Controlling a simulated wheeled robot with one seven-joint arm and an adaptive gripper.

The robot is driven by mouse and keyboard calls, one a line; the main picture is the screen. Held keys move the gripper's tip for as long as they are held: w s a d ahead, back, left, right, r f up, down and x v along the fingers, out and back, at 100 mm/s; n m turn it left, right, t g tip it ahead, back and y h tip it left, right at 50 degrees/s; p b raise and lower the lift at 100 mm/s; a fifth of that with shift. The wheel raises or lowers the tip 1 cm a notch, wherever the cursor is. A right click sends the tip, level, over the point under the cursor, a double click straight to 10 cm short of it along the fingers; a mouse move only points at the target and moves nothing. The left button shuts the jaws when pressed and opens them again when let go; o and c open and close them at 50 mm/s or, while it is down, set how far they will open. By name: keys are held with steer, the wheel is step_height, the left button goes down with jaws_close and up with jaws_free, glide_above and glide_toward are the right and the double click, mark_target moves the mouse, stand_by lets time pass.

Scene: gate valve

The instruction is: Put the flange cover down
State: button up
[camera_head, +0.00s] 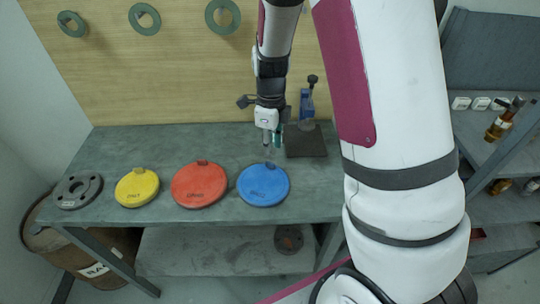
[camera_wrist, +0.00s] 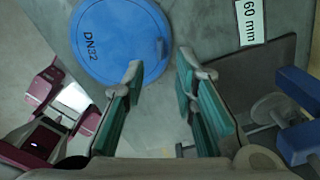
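The blue flange cover (camera_head: 264,186), marked DN32, lies flat on the grey workbench (camera_head: 225,140); it also shows in the wrist view (camera_wrist: 115,40). Its small tab (camera_wrist: 160,47) sits on the rim just past the fingertips. My gripper (camera_head: 272,150) hangs over the bench behind the blue cover. In the wrist view my gripper (camera_wrist: 160,68) has its two green-padded fingers apart with nothing between them. A red cover (camera_head: 199,187) and a yellow cover (camera_head: 137,190) lie in a row to the left. How high the fingertips are above the bench I cannot tell.
A blue vise-like tool (camera_head: 308,105) on a dark plate (camera_head: 306,142) stands close right of my gripper. A grey flange (camera_head: 78,191) lies at the bench's left end. Green rings (camera_head: 145,18) hang on the wall. Shelves (camera_head: 505,150) with brass fittings stand right.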

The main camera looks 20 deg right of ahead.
steer(key=s+a+r+n+t, duration=0.15)
steer(key=s+r+n, duration=0.35)
steer(key=r, duration=0.5)
steer(key=s+a+r+n+t, duration=0.15)
steer(key=s+r+n, duration=0.25)
steer(key=r+n, duration=0.45)
steer(key=s+r+n+t, duration=0.1)
steer(key=s+r+n, duration=0.2)
steer(key=s+n, duration=0.3)
steer(key=s+a+r+n+t, duration=0.1)
steer(key=s+r+n, duration=0.2)
steer(key=s+n, duration=0.2)
steer(key=shift+s+r+n+t, duration=0.3)
steer(key=shift+s+r+n, duration=0.1)
steer(key=shift+n, duration=0.85)
